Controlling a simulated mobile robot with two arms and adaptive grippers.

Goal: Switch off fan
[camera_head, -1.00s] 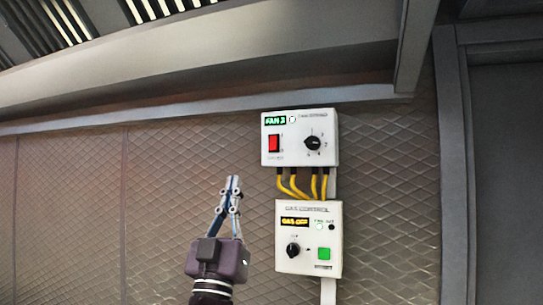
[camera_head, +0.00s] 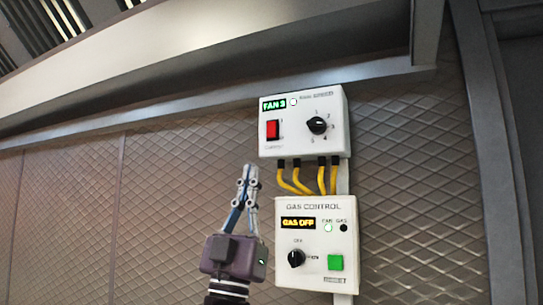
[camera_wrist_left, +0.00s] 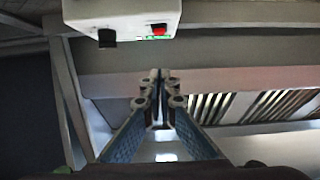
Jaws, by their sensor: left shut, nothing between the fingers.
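The white fan control box (camera_head: 337,145) is on the wall in the head view. Its green display reads "FAN 3". A red rocker switch (camera_head: 272,130) is on its left side and a black numbered knob (camera_head: 317,125) on its right. My left gripper (camera_head: 249,168) is shut and empty, pointing up, below and left of the red switch in the picture, with no visible contact. In the left wrist view, the shut fingers (camera_wrist_left: 160,75) show below the box (camera_wrist_left: 80,12), whose knob (camera_wrist_left: 107,38) and red switch (camera_wrist_left: 159,30) are at the top. My right gripper is not in view.
Below the fan box is a white gas control box (camera_head: 315,216) reading "GAS OFF", with a black knob (camera_head: 296,258) and a green button (camera_head: 335,262). Yellow cables (camera_head: 308,177) link the boxes. A hood ledge (camera_head: 200,85) runs above.

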